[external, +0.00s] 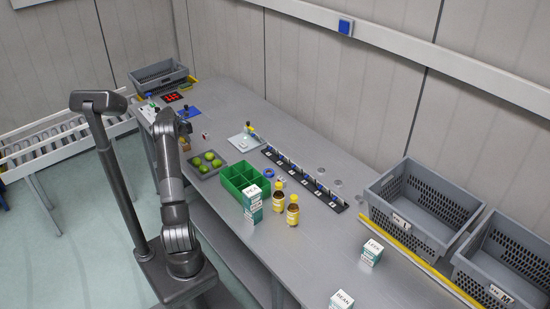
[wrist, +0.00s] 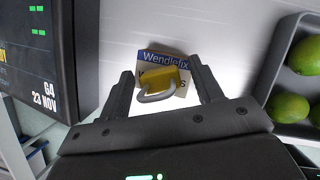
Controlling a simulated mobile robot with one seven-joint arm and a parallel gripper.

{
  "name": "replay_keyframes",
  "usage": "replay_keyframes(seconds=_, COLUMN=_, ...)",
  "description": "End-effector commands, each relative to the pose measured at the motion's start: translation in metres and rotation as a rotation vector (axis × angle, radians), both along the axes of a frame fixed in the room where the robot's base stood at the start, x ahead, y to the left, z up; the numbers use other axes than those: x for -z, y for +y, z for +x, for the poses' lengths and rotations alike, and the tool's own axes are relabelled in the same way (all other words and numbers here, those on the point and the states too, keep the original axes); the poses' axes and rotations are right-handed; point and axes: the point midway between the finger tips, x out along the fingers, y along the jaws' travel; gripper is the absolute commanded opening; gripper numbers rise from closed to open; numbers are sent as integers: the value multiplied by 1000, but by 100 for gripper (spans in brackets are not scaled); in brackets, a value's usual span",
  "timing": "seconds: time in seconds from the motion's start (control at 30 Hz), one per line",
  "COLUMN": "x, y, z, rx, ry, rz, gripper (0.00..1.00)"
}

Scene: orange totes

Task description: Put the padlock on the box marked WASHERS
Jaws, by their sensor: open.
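A yellow padlock (wrist: 165,79) with a grey shackle shows in the wrist view. It lies over the printed face of a small box (wrist: 160,57) with a blue "Wendlefix" band. The padlock covers most of the word below the band; only a final "S" reads clearly. My gripper (wrist: 161,69) is open, with one finger on each side of the padlock and no visible contact with it. In the external view my gripper (external: 184,127) is low over the left part of the bench, and the padlock is too small to make out there.
A grey tray of limes (wrist: 270,103) is close on the right; it also shows in the external view (external: 196,172). A dark panel reading "23 NOV" (wrist: 38,60) stands close on the left. A green divided crate (external: 243,180) and yellow-labelled bottles (external: 279,197) are further right along the bench.

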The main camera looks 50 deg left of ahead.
Motion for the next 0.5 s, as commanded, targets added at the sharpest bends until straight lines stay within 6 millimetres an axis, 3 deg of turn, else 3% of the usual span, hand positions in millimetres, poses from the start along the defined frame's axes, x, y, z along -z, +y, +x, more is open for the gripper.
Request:
replay_keyframes(seconds=0.27, x=-6, y=0, z=-1, rx=-1, ry=-1, rz=1, gripper=60)
replay_keyframes(seconds=0.5, x=-48, y=-6, z=-16, rx=-1, ry=-1, rz=5, gripper=60)
